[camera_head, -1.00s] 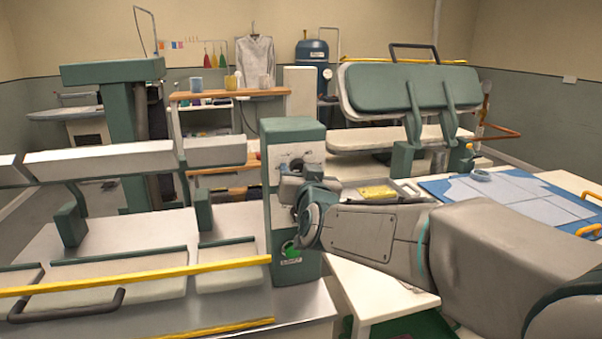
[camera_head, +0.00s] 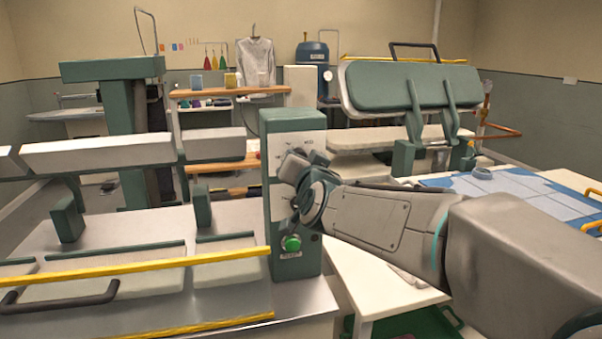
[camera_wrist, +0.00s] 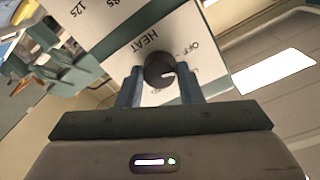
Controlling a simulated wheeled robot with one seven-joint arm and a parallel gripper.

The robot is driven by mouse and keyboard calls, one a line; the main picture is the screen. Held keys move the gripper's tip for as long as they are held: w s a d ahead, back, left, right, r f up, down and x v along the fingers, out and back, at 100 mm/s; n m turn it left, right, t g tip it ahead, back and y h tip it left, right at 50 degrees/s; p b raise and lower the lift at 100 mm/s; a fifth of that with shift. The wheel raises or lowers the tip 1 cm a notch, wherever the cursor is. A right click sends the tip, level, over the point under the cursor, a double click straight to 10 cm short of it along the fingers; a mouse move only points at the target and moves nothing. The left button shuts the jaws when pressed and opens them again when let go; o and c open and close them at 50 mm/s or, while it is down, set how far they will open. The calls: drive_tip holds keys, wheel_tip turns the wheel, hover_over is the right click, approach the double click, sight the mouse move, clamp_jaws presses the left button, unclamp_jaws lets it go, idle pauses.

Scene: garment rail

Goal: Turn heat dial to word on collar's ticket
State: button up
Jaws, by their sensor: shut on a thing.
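The heat dial (camera_wrist: 158,69) is a dark round knob on a white panel, with a pale pointer mark on its right side in the wrist view. "HEAT" is printed to its upper left and "OFF" to its upper right. The other words around it are hidden or unreadable. My gripper (camera_wrist: 160,84) is shut on the dial, one finger on each side. In the head view my gripper (camera_head: 291,166) is at the front of the green control box (camera_head: 293,125) and covers the dial. I cannot make out a collar or its ticket.
A lit green button (camera_head: 291,243) sits low on the control box, below my gripper. Press boards with a yellow bar (camera_head: 150,267) stand to the left. A table with blue sheets (camera_head: 500,190) is on the right. A white garment (camera_head: 256,62) hangs at the back.

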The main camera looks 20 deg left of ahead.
drive_tip(key=shift+m+g+b, duration=0.4)
drive_tip(key=shift+m+b, duration=1.8)
drive_tip(key=shift+m, duration=1.9)
drive_tip(key=o, duration=1)
drive_tip(key=b+v, duration=0.1)
drive_tip(key=v, duration=1.3)
drive_tip(key=shift+w+d+f, duration=0.1)
